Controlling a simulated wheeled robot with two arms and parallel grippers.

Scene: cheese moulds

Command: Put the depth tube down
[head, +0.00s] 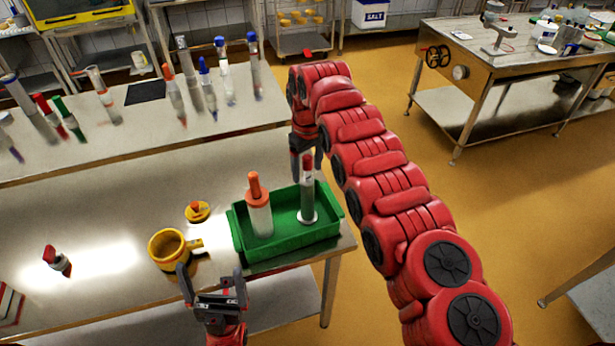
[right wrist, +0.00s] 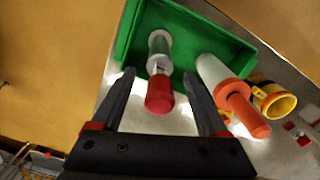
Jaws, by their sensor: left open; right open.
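A slim grey tube with a dark red cap (head: 308,200), which I take to be the depth tube, stands upright in the green tray (head: 280,257) on a pale round foot. In the right wrist view the tube (right wrist: 160,55) shows between the fingers, its red cap towards me. My right gripper (head: 306,168) is open around the upper part of the tube; clear gaps show on both sides. My left gripper (head: 212,278) is open and empty, just in front of a yellow mug (head: 168,250).
A white bottle with an orange top (head: 259,212) stands in the tray, left of the tube. A yellow lid-like piece (head: 197,211) and a small red-topped item (head: 56,261) are on the steel table. Several tubes stand on the back counter.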

